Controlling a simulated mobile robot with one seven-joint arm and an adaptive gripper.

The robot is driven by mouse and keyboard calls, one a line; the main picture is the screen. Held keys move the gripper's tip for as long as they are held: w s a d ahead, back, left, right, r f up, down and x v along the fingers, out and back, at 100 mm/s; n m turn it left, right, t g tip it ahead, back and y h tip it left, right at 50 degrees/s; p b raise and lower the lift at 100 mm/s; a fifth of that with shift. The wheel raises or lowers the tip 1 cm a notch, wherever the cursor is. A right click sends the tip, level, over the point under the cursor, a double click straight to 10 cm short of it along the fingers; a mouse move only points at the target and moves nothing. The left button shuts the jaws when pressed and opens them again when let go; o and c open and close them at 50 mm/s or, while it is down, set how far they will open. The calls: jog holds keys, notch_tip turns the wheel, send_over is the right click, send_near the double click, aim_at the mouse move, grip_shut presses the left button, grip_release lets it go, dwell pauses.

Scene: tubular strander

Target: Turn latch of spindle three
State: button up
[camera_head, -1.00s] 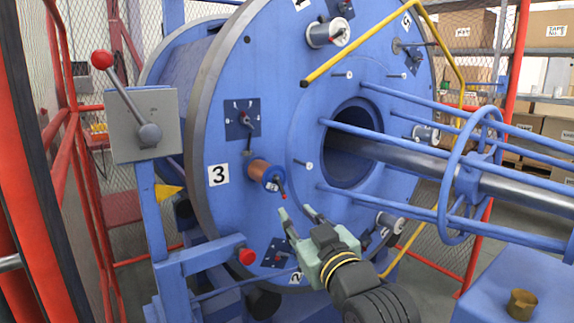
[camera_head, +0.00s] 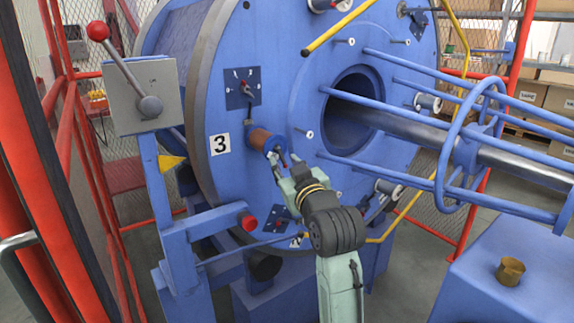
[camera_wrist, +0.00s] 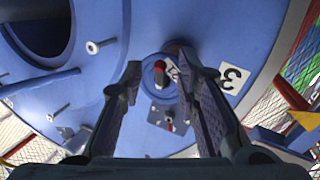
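Spindle three carries a copper-coloured spool (camera_head: 259,139) on the blue disc, right of the label 3 (camera_head: 220,144). A dark latch lever with a red tip stands at the spool's blue end; in the wrist view its red tip (camera_wrist: 159,67) shows between my fingers. My gripper (camera_head: 284,163) is open at the spool's front end, one finger on each side of the lever, partly covering it. In the wrist view my gripper (camera_wrist: 160,60) has gaps inside both fingers, and whether either touches is unclear.
A dark blue plate (camera_head: 243,88) with a small red-tipped handle sits above the spool. Blue rods (camera_head: 375,168) and a steel shaft (camera_head: 510,188) project on the right. A grey lever box (camera_head: 146,96) and red fence stand left. A brass cup (camera_head: 510,271) stands on a blue housing.

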jog(key=shift+c, duration=0.4)
grip_shut()
jog(key=shift+f, duration=0.1)
